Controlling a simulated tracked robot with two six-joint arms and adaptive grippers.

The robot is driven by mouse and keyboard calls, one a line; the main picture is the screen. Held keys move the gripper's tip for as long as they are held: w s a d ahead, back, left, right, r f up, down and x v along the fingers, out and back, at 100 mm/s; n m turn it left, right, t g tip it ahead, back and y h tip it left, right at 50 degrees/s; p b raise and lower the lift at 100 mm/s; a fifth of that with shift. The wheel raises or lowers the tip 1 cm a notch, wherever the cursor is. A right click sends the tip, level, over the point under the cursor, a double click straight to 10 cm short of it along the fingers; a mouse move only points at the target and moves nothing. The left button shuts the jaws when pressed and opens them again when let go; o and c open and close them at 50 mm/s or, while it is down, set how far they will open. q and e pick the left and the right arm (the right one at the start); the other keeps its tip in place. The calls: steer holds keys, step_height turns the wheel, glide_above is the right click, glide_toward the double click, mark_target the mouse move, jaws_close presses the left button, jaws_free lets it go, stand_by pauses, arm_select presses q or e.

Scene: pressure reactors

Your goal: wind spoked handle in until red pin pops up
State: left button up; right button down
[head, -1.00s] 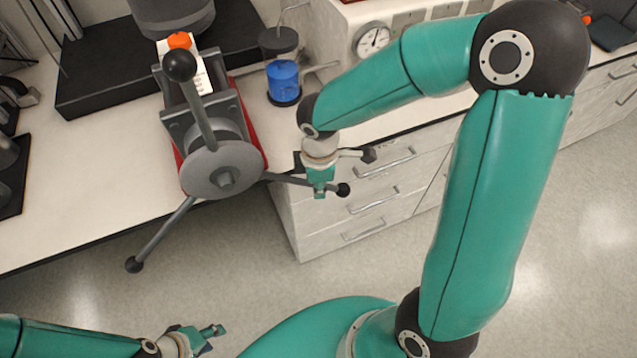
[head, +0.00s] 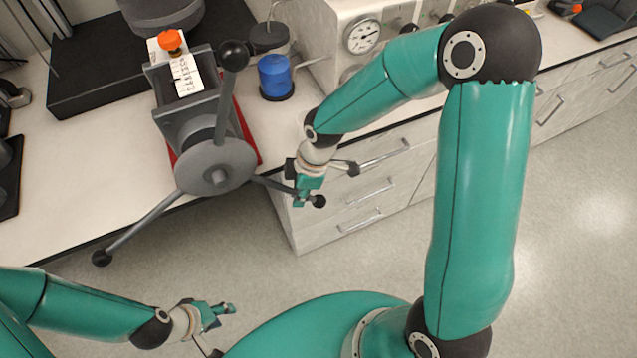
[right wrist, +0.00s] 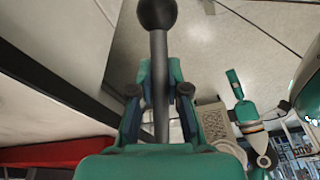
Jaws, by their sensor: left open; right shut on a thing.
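The spoked handle (head: 215,167) is a grey hub with three spokes ending in black balls, on the front of a grey reactor clamp at the bench edge. One spoke points up, one down-left, one right and slightly down. My right gripper (head: 305,190) is shut on the right-hand spoke, just short of its ball. In the right wrist view its fingers (right wrist: 160,88) flank the grey spoke (right wrist: 160,60). An orange-red knob (head: 170,40) tops the clamp behind a white label; I cannot tell whether it is the pin. My left gripper (head: 219,312) is open and empty, low in view.
A cabinet with a round gauge (head: 363,37) is behind my right arm. A black slab (head: 90,85) lies back left. Floor below the bench edge is clear.

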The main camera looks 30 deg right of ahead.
steer(key=shift+w+a+f, duration=0.1)
steer(key=shift+a+f, duration=0.05)
steer(key=shift+a, duration=0.05)
steer(key=c, duration=1.1)
jaws_free()
steer(key=shift+c, duration=0.2)
steer(key=shift+d, duration=0.1)
steer(key=v, duration=1.2)
